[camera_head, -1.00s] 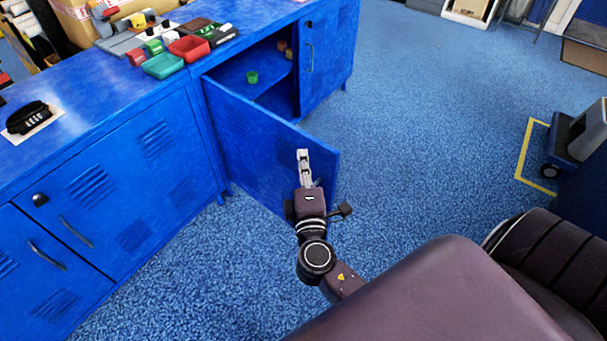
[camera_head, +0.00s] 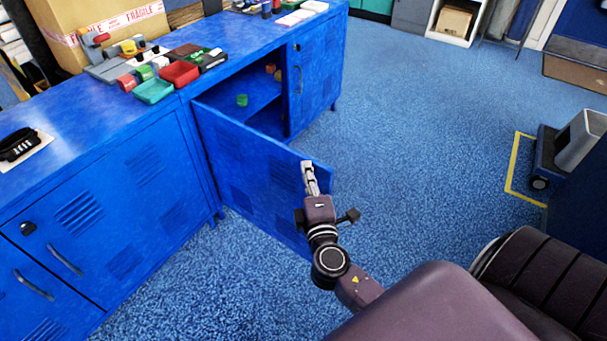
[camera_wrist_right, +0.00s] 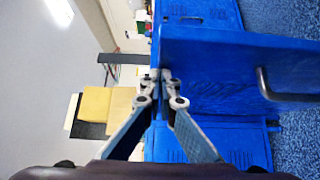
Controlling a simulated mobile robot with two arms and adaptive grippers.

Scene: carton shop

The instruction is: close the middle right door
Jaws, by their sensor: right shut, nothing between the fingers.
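My left gripper is not in view.
The open compartment (camera_head: 262,105) holds a green cup (camera_head: 242,100) and small orange items. Closed doors flank it. The blue carpet (camera_head: 410,120) right of the door is clear.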

